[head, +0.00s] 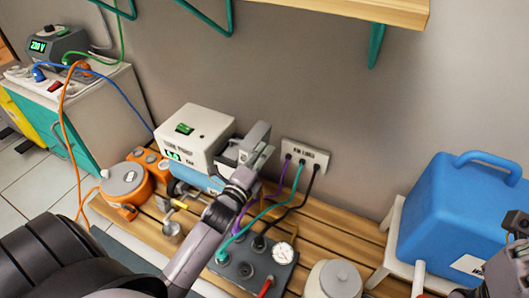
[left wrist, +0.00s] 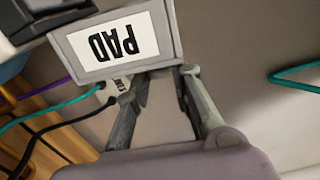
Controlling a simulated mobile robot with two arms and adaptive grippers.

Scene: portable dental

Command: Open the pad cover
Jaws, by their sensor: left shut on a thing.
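The pad cover (left wrist: 118,42) is a light grey framed plate with a white label reading PAD, upside down in the left wrist view. In the head view the grey cover (head: 256,138) stands tilted at the right side of a white box unit (head: 196,132) with a green switch. My left gripper (left wrist: 160,100) has its two fingers on either side of a grey part at the cover's lower edge and is shut on it. In the head view this gripper (head: 246,176) partly hides the cover's lower end. My right gripper (head: 515,232) shows only partly at the right edge; its fingers are unclear.
A wall socket strip (head: 305,156) with purple, green and black cables is close to the right of the cover. The cables run down to a grey box with a gauge (head: 286,253). A blue container (head: 455,215) stands right; an orange reel (head: 127,182) lies left.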

